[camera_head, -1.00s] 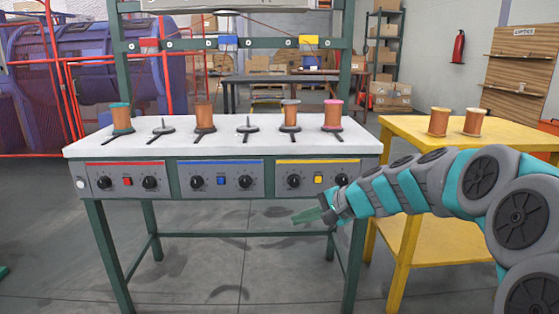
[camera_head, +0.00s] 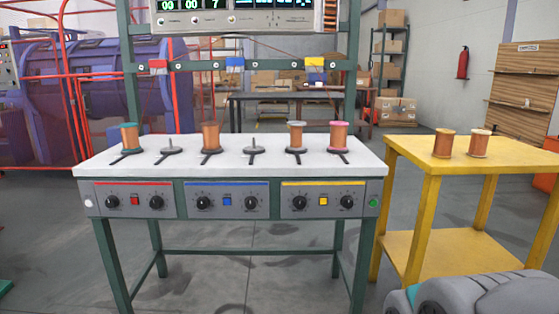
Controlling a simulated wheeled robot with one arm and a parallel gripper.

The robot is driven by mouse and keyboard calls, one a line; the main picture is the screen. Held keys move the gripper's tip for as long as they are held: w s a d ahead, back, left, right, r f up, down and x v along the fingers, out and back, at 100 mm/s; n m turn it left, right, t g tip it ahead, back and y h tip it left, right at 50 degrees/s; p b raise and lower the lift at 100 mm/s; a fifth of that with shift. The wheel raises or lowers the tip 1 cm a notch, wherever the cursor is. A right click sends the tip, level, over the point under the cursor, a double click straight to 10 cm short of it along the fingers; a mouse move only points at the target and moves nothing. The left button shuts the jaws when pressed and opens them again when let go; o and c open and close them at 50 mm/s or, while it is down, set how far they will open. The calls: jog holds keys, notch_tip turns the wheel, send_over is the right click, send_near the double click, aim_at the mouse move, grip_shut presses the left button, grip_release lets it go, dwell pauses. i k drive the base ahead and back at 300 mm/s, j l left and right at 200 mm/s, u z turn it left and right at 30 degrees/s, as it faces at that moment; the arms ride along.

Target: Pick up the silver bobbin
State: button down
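The bobbin with a silver-grey rim (camera_head: 296,135) stands upright on a spindle base on the white-topped workbench (camera_head: 228,163), right of centre. Its body is copper-coloured. A pink-rimmed bobbin (camera_head: 339,136) stands just to its right. An orange-brown bobbin (camera_head: 210,137) and a teal-rimmed bobbin (camera_head: 130,137) stand to its left. My gripper is out of view; only a grey and teal part of my arm shows at the bottom right.
Two empty spindles (camera_head: 171,147) (camera_head: 254,147) stand between bobbins on the bench. A yellow table (camera_head: 500,160) on the right bears a gold-rimmed bobbin (camera_head: 444,144) and a pale-rimmed bobbin (camera_head: 479,144). A green frame (camera_head: 357,65) rises behind the bench. Floor in front is clear.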

aim_at(296, 141)
jog(key=i+l, duration=0.85)
jog(key=i, duration=0.15)
jog(key=k, duration=0.2)
jog(key=i+j, duration=0.1)
jog(key=i+u, duration=0.05)
